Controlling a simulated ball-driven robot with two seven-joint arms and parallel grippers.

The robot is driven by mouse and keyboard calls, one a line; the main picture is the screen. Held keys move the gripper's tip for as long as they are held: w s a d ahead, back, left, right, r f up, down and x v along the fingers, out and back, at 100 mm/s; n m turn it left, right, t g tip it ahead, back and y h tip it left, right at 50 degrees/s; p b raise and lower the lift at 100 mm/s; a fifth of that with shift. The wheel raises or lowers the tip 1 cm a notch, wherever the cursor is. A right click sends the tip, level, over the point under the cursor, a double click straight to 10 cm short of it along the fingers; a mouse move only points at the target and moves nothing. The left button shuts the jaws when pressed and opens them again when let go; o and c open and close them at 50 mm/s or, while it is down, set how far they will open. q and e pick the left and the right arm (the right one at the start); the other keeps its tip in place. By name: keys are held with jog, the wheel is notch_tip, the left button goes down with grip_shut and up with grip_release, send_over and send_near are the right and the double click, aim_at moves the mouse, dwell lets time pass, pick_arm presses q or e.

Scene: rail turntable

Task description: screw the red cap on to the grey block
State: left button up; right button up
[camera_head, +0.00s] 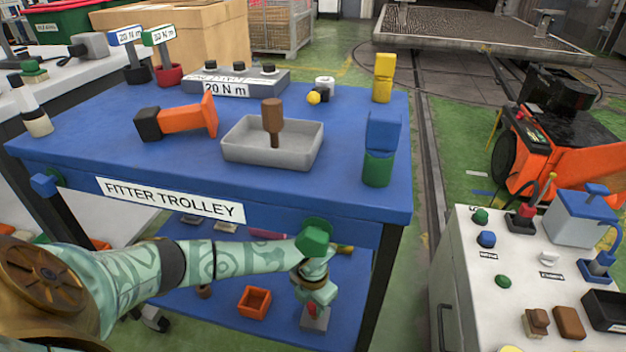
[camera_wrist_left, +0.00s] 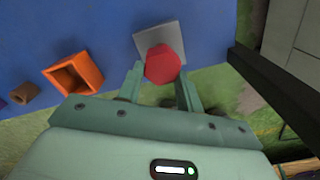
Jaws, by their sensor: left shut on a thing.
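The red cap (camera_wrist_left: 163,64) is a six-sided piece held between the two fingers of my left gripper (camera_wrist_left: 160,80). The grey block (camera_wrist_left: 172,35) lies on the blue lower shelf directly behind the cap in the left wrist view, and the cap hides part of it. In the head view my left gripper (camera_head: 315,296) reaches down over the lower shelf, with a bit of the red cap (camera_head: 312,309) below it and the grey block (camera_head: 316,324) under that. I cannot tell whether the cap touches the block or is apart from it. My right gripper is not in view.
An orange open box (camera_wrist_left: 74,73) and a small brown piece (camera_wrist_left: 24,93) lie left of the block on the lower shelf (camera_head: 220,312). The trolley's upper top (camera_head: 90,150) overhangs, and a dark leg (camera_head: 382,280) stands to the right.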

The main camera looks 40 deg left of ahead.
pick_arm(q)
jog(key=shift+f, duration=0.2)
jog(key=shift+f+b, duration=0.3)
jog(key=shift+f, duration=0.6)
dwell(0.5)
dwell(0.4)
jog(key=shift+f, duration=0.15)
jog(key=shift+f, duration=0.4)
